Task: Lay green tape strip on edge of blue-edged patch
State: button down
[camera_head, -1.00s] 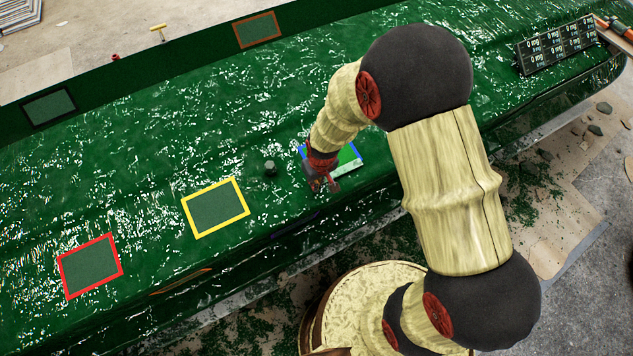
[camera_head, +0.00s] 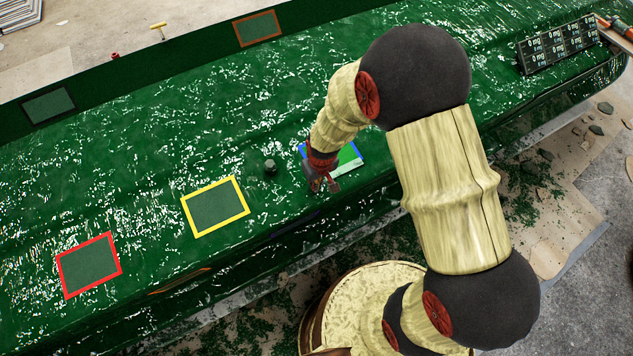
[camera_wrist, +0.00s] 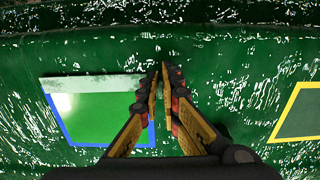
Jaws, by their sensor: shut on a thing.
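The blue-edged patch (camera_head: 350,154) lies on the green hull mould, partly hidden by my gripper and wrist in the head view. In the wrist view the blue-edged patch (camera_wrist: 100,118) shows its bright green face and blue border on three sides. The pale green tape strip (camera_wrist: 88,87) lies along its fourth, upper side there, covering that border. It also shows in the head view (camera_head: 346,171). My gripper (camera_wrist: 163,72) is at the strip's right end in the wrist view, pointing down, its fingers close together and shut on the strip's end. The grip itself is hard to see.
A yellow-edged patch (camera_head: 184,205) and a red-edged patch (camera_head: 60,276) lie to the left on the wet, shiny mould (camera_head: 140,190). A small dark knob (camera_head: 270,167) stands between the yellow-edged patch and my gripper. A dark panel (camera_head: 550,46) stands at the far right.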

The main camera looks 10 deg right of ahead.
jog(key=c, duration=2.1)
grip_release()
jog(key=o, duration=0.5)
jog(key=shift+c, duration=0.2)
jog(key=shift+o, duration=1.3)
jog(key=shift+r, duration=0.1)
notch_tip(320, 180, up, 7)
jog(key=s+p, duration=0.1)
jog(key=p, duration=0.3)
jog(key=shift+d+p, duration=0.15)
jog(key=shift+p, duration=0.25)
